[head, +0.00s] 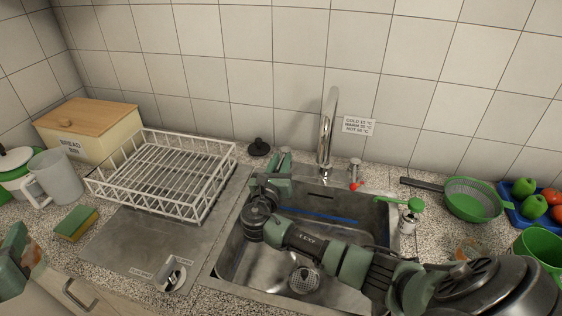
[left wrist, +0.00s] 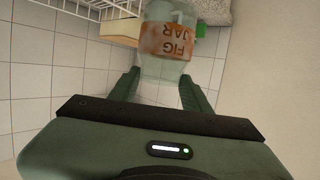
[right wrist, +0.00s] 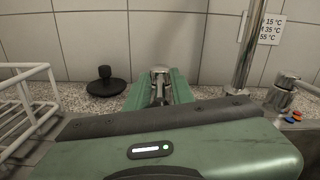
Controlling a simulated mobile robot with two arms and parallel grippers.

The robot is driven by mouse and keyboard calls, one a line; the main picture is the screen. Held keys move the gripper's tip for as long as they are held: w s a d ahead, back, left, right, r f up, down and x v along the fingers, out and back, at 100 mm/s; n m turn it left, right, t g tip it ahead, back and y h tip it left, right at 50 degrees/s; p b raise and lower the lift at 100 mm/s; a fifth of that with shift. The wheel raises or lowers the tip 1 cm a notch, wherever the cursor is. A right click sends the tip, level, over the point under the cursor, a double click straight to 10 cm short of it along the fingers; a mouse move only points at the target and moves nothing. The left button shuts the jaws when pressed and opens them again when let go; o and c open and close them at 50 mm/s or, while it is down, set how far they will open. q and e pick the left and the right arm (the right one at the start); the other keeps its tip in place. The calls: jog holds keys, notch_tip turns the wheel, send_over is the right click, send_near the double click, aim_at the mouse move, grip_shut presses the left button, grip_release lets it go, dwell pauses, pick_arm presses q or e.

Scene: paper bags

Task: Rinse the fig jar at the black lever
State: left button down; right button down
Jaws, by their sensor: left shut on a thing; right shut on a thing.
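The fig jar is a clear jar with an orange-brown label; it shows upside down in the left wrist view (left wrist: 168,42). My left gripper (left wrist: 160,88) is shut on it. In the head view, only a bit of my left gripper (head: 22,258) shows at the left edge, near the counter front. My right gripper (head: 284,162) is at the back of the sink, left of the chrome tap (head: 327,135). It is shut on a small chrome fitting (right wrist: 160,82). My fingers hide part of that fitting, and I cannot see a black lever on it. No running water is visible.
The sink (head: 240,272) lies under my right arm. A white dish rack (head: 160,170), a sponge (head: 76,223) and a mug (head: 58,180) stand left. A round black object (head: 259,147) sits behind. A red-tipped valve (head: 355,172) and a green strainer (head: 473,200) are right.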

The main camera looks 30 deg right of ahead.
jog(key=shift+f, duration=0.1)
dwell(0.5)
pick_arm(q)
jog(key=shift+r, duration=0.15)
pick_arm(e)
jog(key=shift+w+a+m+g+h, duration=0.25)
jog(key=shift+m+g+h, duration=0.25)
jog(key=shift+g, duration=0.1)
jog(key=shift+w+a+m+g+h, duration=0.1)
jog(key=shift+w+m+g+h, duration=0.1)
jog(key=shift+m+g+h, duration=0.5)
jog(key=c, duration=1.3)
grip_release()
